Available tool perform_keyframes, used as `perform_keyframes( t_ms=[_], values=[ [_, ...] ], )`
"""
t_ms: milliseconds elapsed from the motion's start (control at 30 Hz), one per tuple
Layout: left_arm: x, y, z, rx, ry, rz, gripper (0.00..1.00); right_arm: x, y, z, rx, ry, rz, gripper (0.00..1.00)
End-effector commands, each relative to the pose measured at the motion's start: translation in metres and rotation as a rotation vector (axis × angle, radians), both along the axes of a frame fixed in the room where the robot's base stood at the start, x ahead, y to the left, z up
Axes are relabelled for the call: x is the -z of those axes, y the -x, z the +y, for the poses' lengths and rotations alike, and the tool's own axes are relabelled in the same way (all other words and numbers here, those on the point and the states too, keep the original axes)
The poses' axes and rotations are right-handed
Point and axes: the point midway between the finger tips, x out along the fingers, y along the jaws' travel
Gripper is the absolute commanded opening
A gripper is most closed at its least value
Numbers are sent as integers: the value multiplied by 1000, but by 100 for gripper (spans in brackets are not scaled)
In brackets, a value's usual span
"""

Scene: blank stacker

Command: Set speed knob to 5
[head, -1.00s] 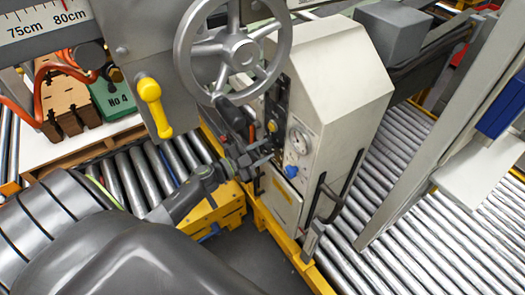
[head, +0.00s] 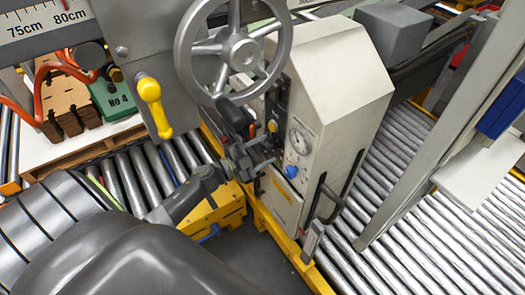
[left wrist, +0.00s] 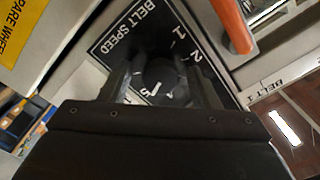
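The black belt speed knob (left wrist: 158,75) sits on a black dial plate (left wrist: 118,42) lettered BELT SPEED in the left wrist view. The digits 1, 2, 4 and 5 can be read around it. A short white mark on the knob's lower side lies close to the 5. My left gripper (left wrist: 162,82) has one finger on each side of the knob; contact is too dark to tell. In the head view my left gripper (head: 264,154) is at the front panel of the pale machine housing (head: 330,85). My right gripper is out of view.
An orange-red handle (left wrist: 232,25) is close to the dial. In the head view, a grey handwheel (head: 240,50) and a yellow-handled lever (head: 151,100) stand above and left of the gripper. A gauge (head: 299,141) and blue knob (head: 291,171) are right of it.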

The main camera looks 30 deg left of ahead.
Motion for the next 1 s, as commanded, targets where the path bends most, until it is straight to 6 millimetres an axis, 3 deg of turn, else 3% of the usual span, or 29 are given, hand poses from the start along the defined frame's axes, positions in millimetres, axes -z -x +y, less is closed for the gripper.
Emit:
perform_keyframes(
  t_ms=[333,467,1000],
  values=[
    [0,1,1,0,0,0,56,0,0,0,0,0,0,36],
    [1,11,5,0,-1,1,56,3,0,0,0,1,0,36],
    [3,113,46,1,-1,5,56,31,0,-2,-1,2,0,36]
  ],
)
